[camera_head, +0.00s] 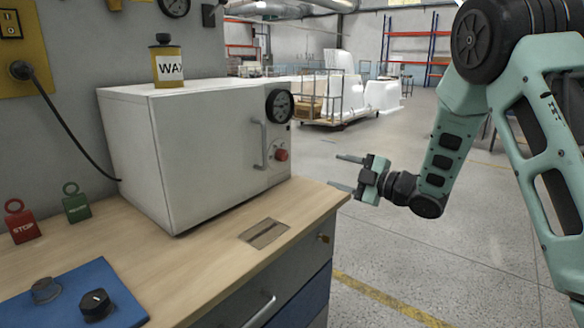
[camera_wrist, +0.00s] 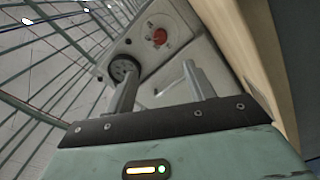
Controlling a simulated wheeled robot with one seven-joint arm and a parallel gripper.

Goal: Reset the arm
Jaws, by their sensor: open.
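My gripper (camera_head: 347,173) is at the middle right of the head view, beyond the right edge of the wooden bench. Its two fingers point left, spread apart, with nothing between them. My arm comes down from the upper right of that view. In the wrist view my gripper (camera_wrist: 160,88) shows two separated grey fingers. Behind them are the front of the white oven-like box, its dark gauge and its red knob. The gripper appears apart from the box and the bench.
Red STOP (camera_head: 22,225) and green (camera_head: 76,205) tags stand at left. A blue mat (camera_head: 65,298) holds two dark knobs. Open floor (camera_head: 440,255) lies right of the bench.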

